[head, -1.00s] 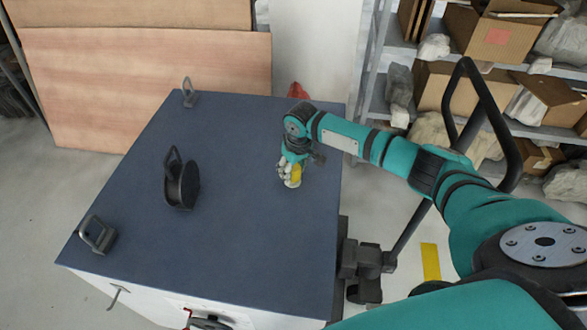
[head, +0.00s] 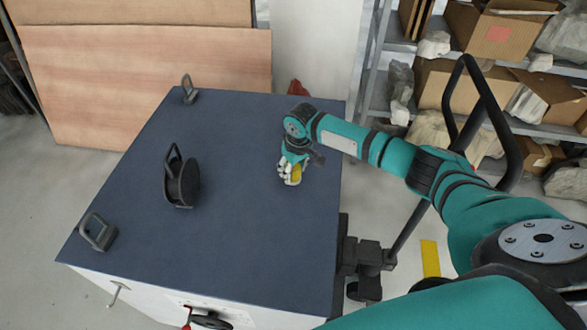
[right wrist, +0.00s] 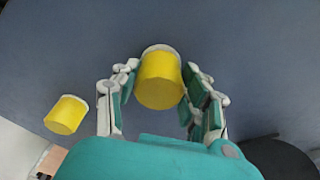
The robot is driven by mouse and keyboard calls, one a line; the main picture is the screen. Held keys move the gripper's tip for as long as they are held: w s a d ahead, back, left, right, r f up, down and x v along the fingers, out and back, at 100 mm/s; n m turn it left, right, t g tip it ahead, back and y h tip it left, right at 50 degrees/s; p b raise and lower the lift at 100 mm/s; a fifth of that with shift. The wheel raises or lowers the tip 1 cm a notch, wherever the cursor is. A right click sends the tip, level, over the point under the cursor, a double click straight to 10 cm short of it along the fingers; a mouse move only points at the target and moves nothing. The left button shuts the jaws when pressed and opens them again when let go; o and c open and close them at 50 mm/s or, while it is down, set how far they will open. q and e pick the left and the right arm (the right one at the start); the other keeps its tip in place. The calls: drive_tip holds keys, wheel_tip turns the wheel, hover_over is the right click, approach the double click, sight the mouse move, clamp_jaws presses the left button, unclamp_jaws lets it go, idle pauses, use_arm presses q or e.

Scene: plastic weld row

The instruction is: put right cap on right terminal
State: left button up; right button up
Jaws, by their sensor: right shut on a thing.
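My right gripper (head: 291,174) is low over the right part of the blue-grey cabinet top. It is shut on a yellow cap with a pale rim (right wrist: 159,80), which sits between its fingers in the right wrist view. In the head view only a small yellow patch (head: 296,172) of it shows. A second yellow cap-like piece with a pale rim (right wrist: 66,114) is apart from the fingers, at the left of the right wrist view. I cannot tell which is the right cap. No bare terminal can be made out. My left gripper is not in view.
A black round piece with a handle (head: 183,185) stands on the cabinet top (head: 235,230). Grey metal loops (head: 98,233) stand at its left corners. Shelves with boxes (head: 495,35) are at the right. The middle of the top is clear.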

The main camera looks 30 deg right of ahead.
sight(298, 173)
drive_tip(key=shift+f, duration=0.25)
idle(0.4)
drive_tip(key=o, duration=1.1)
drive_tip(key=shift+r, duration=0.15)
drive_tip(key=r, duration=0.4)
drive_tip(key=s+r, duration=0.1)
drive_tip(key=r, duration=0.6)
drive_tip(key=shift+s+d+r, duration=0.1)
drive_tip(key=shift+s+r, duration=0.2)
drive_tip(key=shift+s, duration=0.05)
drive_tip(key=shift+s+f, duration=0.1)
